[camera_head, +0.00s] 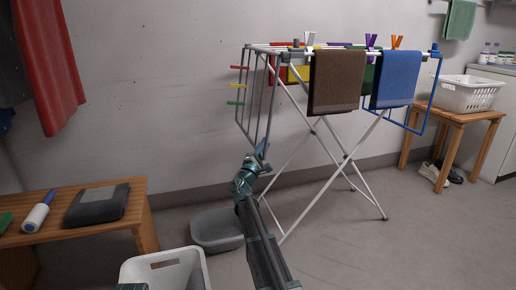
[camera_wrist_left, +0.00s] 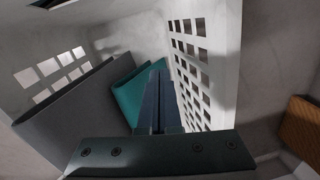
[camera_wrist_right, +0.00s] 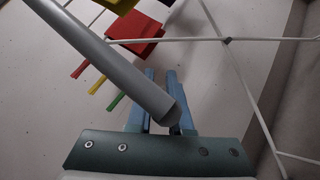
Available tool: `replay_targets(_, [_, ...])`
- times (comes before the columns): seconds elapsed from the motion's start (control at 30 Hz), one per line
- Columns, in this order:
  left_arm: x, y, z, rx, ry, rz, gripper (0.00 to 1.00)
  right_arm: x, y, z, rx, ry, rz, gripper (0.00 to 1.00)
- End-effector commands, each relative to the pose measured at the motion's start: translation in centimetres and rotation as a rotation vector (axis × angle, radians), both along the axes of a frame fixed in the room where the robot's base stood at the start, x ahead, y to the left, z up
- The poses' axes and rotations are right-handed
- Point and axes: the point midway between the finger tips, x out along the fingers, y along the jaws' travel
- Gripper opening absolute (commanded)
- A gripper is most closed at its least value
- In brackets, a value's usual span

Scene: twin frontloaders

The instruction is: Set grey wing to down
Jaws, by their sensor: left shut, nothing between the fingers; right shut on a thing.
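The drying rack (camera_head: 340,155) stands by the wall. Its grey wing (camera_head: 247,122) is at the left end and hangs steeply down from the top, with coloured pegs along its outer side. My right gripper (camera_head: 262,150) is at the wing's lower end. In the right wrist view, a grey tube (camera_wrist_right: 115,60) of the wing runs down to my right gripper (camera_wrist_right: 168,100), which is shut on it. My left gripper (camera_wrist_left: 160,95) is shut and empty. It points into a white basket with grey and teal cloth; the head view does not show its fingers.
A brown towel (camera_head: 336,82) and a blue towel (camera_head: 396,79) hang on the rack. A blue wing (camera_head: 424,112) hangs at its right end. A grey tub (camera_head: 217,230) and the white basket (camera_head: 165,272) stand on the floor beside the wooden bench (camera_head: 148,225).

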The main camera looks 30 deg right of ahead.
Motion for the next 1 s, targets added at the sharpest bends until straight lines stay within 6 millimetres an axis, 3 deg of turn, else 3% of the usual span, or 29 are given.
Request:
replay_targets(0.63, [0.0, 0.0, 0.06, 0.0, 0.0, 0.0, 0.0, -0.26, -0.88, 0.23, -0.01, 0.0, -0.007, 0.0])
replay_targets(0.67, [0.0, 0.0, 0.06, 0.0, 0.0, 0.0, 0.0, -0.26, -0.87, 0.23, -0.01, 0.0, -0.007, 0.2])
replay_targets(0.8, [0.0, 0.0, 0.04, 0.0, 0.0, 0.0, 0.0, -0.25, -0.84, 0.18, -0.007, 0.0, -0.006, 0.45])
replay_targets(1.0, [0.0, 0.0, -0.02, 0.0, 0.0, 0.0, 0.0, -0.22, -0.76, 0.07, -0.005, 0.0, -0.003, 0.48])
